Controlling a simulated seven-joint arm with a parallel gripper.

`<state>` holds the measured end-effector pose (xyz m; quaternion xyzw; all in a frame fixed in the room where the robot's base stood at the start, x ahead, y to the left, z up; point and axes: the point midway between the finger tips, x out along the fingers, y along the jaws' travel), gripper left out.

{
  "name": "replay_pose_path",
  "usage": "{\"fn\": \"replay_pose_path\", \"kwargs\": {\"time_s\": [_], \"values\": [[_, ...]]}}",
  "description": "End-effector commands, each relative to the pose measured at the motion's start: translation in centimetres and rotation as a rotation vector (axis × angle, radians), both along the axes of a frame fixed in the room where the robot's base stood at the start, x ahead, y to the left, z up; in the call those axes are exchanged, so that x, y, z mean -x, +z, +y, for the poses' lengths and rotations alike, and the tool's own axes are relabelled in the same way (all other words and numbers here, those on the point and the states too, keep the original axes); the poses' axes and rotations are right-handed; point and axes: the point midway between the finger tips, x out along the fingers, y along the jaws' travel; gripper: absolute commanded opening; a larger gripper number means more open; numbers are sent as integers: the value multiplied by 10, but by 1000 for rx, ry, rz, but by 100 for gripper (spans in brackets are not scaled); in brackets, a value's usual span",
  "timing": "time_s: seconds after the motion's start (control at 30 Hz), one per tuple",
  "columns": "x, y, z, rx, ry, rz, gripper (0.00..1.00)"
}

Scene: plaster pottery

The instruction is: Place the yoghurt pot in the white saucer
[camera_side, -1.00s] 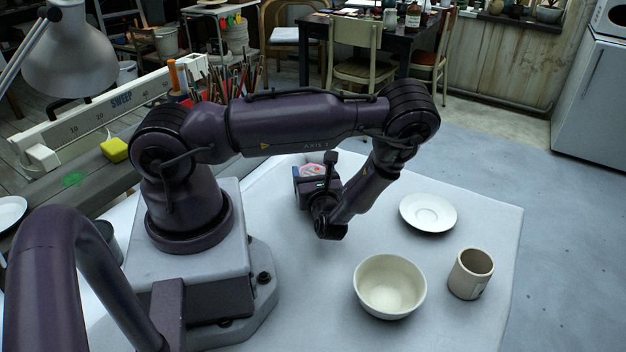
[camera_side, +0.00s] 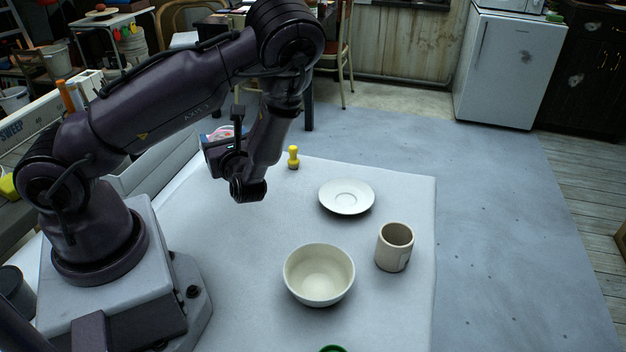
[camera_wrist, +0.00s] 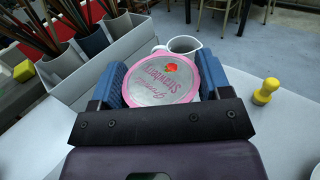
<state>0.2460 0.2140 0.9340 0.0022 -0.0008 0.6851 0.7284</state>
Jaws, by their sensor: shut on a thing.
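In the wrist view my gripper (camera_wrist: 163,85) is shut on the yoghurt pot (camera_wrist: 160,82), its blue fingers on either side of the pink-rimmed lid with a strawberry picture. In the side view the gripper (camera_side: 214,140) is up at the left, beyond my wrist, and only a little of the pot (camera_side: 224,132) shows; the rest is hidden. The white saucer (camera_side: 346,207) lies empty on the table, to the right of my gripper.
A cream bowl (camera_side: 319,291) and a beige mug (camera_side: 394,247) stand nearer than the saucer. A yellow knobbed object (camera_side: 293,157) stands at the table's back edge. A white jug (camera_wrist: 184,45) is behind the pot. A green thing (camera_side: 332,349) shows at the bottom edge.

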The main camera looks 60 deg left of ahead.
Motion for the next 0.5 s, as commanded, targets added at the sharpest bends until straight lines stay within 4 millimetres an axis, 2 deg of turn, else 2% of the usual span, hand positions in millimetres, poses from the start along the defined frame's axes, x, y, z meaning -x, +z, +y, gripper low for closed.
{"fn": "replay_pose_path", "kwargs": {"time_s": [0.17, 0.27, 0.4, 0.5], "values": [[-50, 0, -16, -18, -201, 6, 44], [-94, 0, -34, -27, -392, 6, 44], [-154, 1, -71, -36, -685, 7, 44], [-186, 1, -97, -34, -862, 9, 44]]}}
